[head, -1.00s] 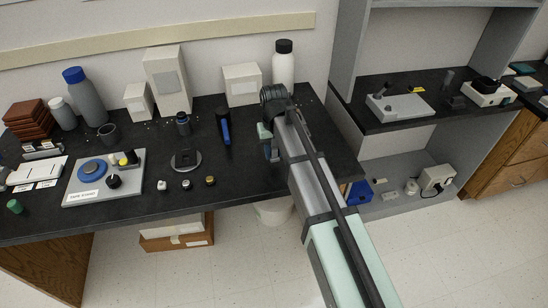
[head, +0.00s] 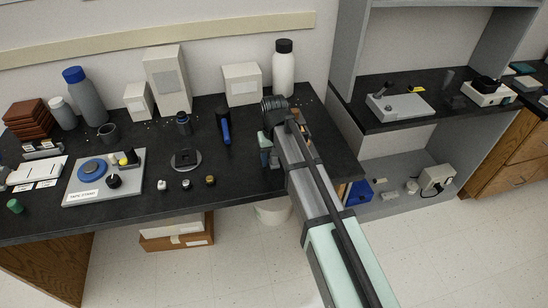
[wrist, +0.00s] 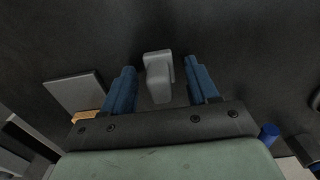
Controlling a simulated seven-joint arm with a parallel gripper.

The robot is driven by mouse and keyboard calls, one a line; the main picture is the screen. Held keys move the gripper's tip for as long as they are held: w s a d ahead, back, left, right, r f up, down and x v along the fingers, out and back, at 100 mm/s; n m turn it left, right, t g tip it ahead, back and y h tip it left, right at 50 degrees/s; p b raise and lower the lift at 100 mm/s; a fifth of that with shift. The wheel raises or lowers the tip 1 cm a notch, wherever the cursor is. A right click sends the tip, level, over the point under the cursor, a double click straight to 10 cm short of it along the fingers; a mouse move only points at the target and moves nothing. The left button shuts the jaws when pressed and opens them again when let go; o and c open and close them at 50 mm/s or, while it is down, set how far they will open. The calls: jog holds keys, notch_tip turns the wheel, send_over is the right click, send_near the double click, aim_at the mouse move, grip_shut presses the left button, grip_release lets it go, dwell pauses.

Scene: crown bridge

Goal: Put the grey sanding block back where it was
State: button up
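A light grey block with a stepped shape (wrist: 158,77), which looks like the sanding block, is on the dark bench top in the wrist view. My gripper (wrist: 160,66) is open, with one blue finger on each side of the block and a gap visible on both sides. I cannot tell how far the fingertips are above the bench. In the head view my gripper (head: 268,152) is low over the right part of the bench, largely covered by my own arm. The block cannot be made out there.
A flat grey plate (wrist: 75,91) with a wooden piece (wrist: 86,116) lies left of the block in the wrist view. A white bottle (head: 283,70) stands behind my arm. A blue-and-black tool (head: 224,126) lies to the left. The shelf unit (head: 343,100) stands to the right.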

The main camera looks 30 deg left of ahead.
jog(key=shift+r, duration=0.1)
notch_tip(320, 180, up, 12)
dwell(0.8)
dwell(0.4)
